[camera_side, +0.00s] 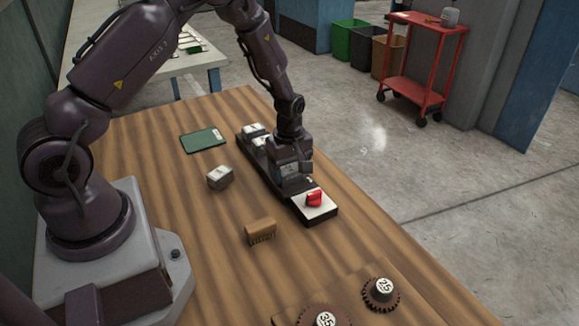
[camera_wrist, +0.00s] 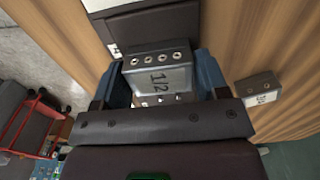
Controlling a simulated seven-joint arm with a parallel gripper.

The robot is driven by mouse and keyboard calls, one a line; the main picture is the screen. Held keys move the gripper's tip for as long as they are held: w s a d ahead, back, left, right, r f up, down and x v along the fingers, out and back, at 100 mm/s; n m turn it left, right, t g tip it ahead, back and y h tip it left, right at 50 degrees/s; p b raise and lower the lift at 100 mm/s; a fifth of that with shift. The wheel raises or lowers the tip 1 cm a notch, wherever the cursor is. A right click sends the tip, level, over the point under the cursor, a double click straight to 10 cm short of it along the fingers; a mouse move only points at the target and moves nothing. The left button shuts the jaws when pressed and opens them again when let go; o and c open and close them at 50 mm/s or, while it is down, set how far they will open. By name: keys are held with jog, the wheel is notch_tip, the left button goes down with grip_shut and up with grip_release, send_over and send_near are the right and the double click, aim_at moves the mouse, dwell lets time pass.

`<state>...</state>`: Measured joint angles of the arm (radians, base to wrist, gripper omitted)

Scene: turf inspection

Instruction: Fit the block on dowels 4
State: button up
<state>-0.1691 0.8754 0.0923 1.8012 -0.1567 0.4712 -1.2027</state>
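My gripper (camera_wrist: 162,82) points down over the long dark board (camera_side: 321,218) in the side view. In the wrist view its two blue fingers stand against both sides of a grey block marked 1/2 (camera_wrist: 160,79), which has several round holes along its edge. The fingers appear shut on this block. In the side view my gripper (camera_side: 292,178) hides most of the block and the part of the board below it. White-topped blocks (camera_side: 254,130) sit at the board's far end. No dowels can be made out, and whether the held block touches the board cannot be told.
A loose grey block (camera_side: 220,178) lies left of the board; it also shows in the wrist view (camera_wrist: 259,90). A red piece (camera_side: 314,198) sits on the board's near white pad. The wooden table between is clear.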

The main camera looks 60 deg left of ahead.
jog(key=o, duration=0.3)
jog(key=shift+o, duration=0.2)
notch_tip(320, 180, up, 13)
dwell(0.3)
jog(key=s+d+r+m+t, duration=0.2)
jog(key=s+d+r+m, duration=0.3)
jog(key=s+r+m, duration=0.4)
jog(key=s+d+r+m+t, duration=0.3)
jog(key=s+d+r+m, duration=0.1)
jog(key=s+r+m, duration=0.5)
jog(key=shift+s+d+r+t, duration=0.3)
jog(key=shift+s+d, duration=0.1)
jog(key=shift+s, duration=0.55)
